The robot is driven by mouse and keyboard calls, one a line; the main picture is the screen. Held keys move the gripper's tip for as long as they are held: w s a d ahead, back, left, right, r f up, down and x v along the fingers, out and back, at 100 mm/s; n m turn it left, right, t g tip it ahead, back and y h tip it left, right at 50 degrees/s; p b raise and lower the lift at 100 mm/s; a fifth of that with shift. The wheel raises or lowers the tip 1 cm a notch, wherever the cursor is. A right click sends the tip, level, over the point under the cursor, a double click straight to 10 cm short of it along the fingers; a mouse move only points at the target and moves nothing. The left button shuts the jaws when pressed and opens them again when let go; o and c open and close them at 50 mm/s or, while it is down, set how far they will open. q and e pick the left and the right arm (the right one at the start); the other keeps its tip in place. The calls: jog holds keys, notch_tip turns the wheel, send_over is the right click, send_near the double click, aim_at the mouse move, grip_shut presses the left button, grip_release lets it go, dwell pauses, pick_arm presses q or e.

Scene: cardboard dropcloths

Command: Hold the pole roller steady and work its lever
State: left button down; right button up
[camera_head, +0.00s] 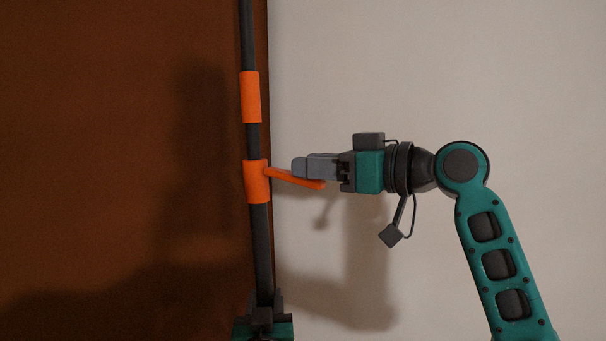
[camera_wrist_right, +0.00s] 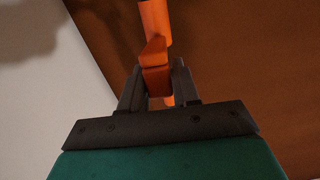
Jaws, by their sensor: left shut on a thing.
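The pole roller's dark pole (camera_head: 263,240) runs upright through the head view, with an upper orange collar (camera_head: 250,97) and a lower orange collar (camera_head: 257,182). An orange lever (camera_head: 288,178) sticks out right from the lower collar, tilted slightly down. My left gripper (camera_head: 264,302) is shut on the pole at the bottom edge. My right gripper (camera_head: 300,167) comes from the right, its fingers over the lever's outer part. In the right wrist view the lever (camera_wrist_right: 155,80) lies between the right gripper's parted fingers (camera_wrist_right: 158,75); I see no clear grip. The roller head is out of view.
A brown panel or sheet (camera_head: 120,150) fills the left, its edge just right of the pole. A pale plain surface (camera_head: 450,60) fills the right. Arm shadows fall on both. No other objects are close to the lever.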

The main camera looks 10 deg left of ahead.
jog(key=c, duration=0.4)
jog(key=shift+s+f, duration=0.15)
jog(key=shift+f, duration=1.15)
jog(key=o, duration=1.7)
jog(key=shift+a, duration=0.1)
jog(key=shift+r, duration=0.2)
jog(key=f+v, duration=0.1)
jog(key=v, duration=0.7)
jog(key=shift+r, duration=0.45)
